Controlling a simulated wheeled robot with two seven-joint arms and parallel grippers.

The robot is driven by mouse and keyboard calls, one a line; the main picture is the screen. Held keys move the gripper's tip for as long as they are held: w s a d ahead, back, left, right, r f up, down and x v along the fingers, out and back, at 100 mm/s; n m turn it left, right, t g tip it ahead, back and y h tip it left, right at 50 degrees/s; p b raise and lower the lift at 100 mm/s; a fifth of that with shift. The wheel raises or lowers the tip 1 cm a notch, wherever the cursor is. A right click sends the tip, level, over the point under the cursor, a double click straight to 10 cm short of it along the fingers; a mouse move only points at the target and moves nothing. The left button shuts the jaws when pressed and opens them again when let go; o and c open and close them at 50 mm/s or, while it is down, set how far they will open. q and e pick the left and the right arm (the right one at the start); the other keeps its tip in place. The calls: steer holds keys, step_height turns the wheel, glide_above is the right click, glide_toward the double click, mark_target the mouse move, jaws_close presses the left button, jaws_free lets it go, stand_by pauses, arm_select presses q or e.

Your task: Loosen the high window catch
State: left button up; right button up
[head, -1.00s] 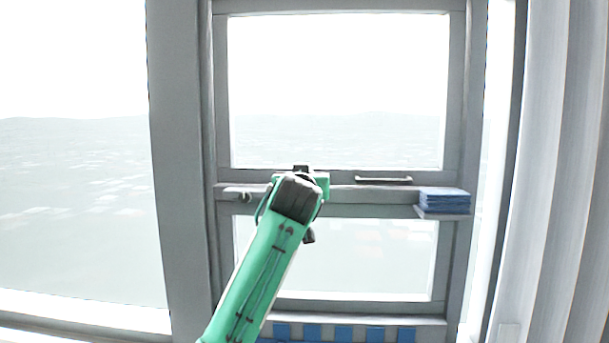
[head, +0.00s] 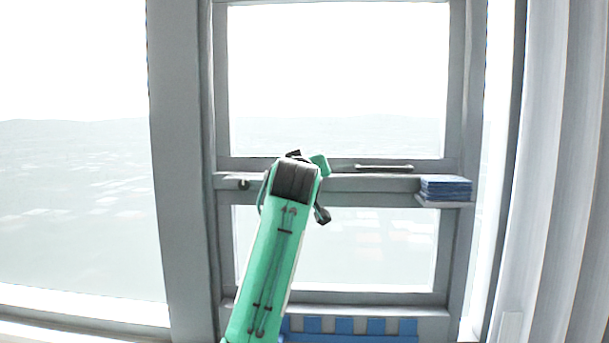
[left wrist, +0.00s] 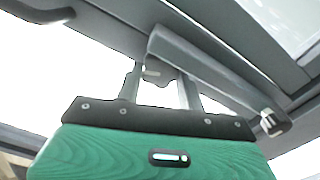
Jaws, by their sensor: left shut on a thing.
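The window catch appears in the left wrist view as a grey lever (left wrist: 215,80) slanting across the frame under the rail. A dark round knob is at its lower right end. My left gripper (left wrist: 168,75) is around the lever's upper left part and is shut on it; the exact contact is partly hidden. In the head view my green left arm reaches up to the window's middle rail (head: 380,183), and its wrist hides the fingers and the held part. A small dark fitting (head: 243,184) shows on the rail left of the wrist. My right gripper is not in view.
A blue stack (head: 446,188) sits on a small ledge at the rail's right end. A dark bar handle (head: 385,167) is on the upper sash. A blue slotted thing (head: 350,335) is below the window. Pale curtains (head: 560,170) hang at the right.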

arm_select(q)
steer(key=shift+r, duration=0.1)
steer(key=o, duration=1)
steer(key=s+b, duration=0.7)
steer(key=s, duration=0.7)
